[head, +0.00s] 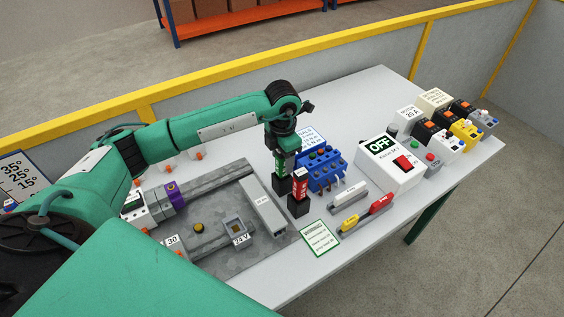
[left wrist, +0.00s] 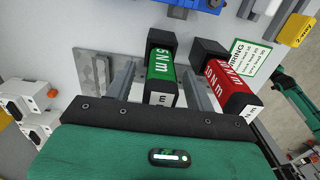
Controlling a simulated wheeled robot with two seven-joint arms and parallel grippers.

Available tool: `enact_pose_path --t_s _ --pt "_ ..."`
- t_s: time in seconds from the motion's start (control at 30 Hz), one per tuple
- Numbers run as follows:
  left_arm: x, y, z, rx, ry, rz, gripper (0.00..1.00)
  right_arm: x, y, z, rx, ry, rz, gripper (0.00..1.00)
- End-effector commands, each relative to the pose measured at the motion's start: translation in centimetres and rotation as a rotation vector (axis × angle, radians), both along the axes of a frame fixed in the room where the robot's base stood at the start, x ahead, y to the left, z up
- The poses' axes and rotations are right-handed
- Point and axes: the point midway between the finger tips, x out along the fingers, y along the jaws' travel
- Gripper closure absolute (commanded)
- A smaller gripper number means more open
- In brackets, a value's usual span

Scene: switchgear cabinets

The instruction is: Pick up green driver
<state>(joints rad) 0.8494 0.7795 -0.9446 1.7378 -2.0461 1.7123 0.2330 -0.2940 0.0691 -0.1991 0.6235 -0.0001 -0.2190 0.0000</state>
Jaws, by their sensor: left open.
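The green driver (head: 281,161) stands upright in a black base, marked 5 N m in the left wrist view (left wrist: 161,63). The red driver (head: 299,186) stands in its own black base close to its right; it also shows in the left wrist view (left wrist: 228,86). My left gripper (head: 283,147) is above the green driver, pointing down. In the left wrist view its two grey fingers (left wrist: 158,82) are apart, one on each side of the green driver, and the right finger lies between the two drivers. I cannot tell whether either finger touches. My right gripper is not in view.
A blue terminal block (head: 322,171) stands right behind the drivers. A white OFF box (head: 391,162) is further right. A grey mounting plate (head: 215,262) with rails lies to the left. A green-edged card (head: 320,238) lies in front. Bare white table (head: 352,108) shows at the back.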

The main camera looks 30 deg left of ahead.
Motion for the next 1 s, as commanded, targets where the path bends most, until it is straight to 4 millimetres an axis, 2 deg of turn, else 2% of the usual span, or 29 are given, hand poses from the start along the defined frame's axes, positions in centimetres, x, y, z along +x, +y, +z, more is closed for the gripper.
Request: enact_pose_path --t_s 0.03,0.2,0.43,0.47,0.73,1.0 --pt "0.0 -0.1 -0.3 -0.001 0.005 0.0 0.45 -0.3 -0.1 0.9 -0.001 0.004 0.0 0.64" --pt "0.0 -0.1 -2.3 -0.001 0.003 -0.001 0.45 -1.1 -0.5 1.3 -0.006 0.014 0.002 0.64" --pt "0.0 -0.1 -2.5 0.0 0.0 -0.001 0.45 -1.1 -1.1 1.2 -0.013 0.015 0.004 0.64" --pt "0.0 -0.1 -2.5 0.0 0.0 -0.001 0.47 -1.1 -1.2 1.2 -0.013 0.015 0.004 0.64" --pt "0.0 -0.1 -2.5 0.0 0.0 -0.001 1.0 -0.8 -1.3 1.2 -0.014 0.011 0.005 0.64" --pt "0.1 -0.1 -2.4 -0.001 -0.001 -0.001 1.0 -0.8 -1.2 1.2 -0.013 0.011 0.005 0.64"
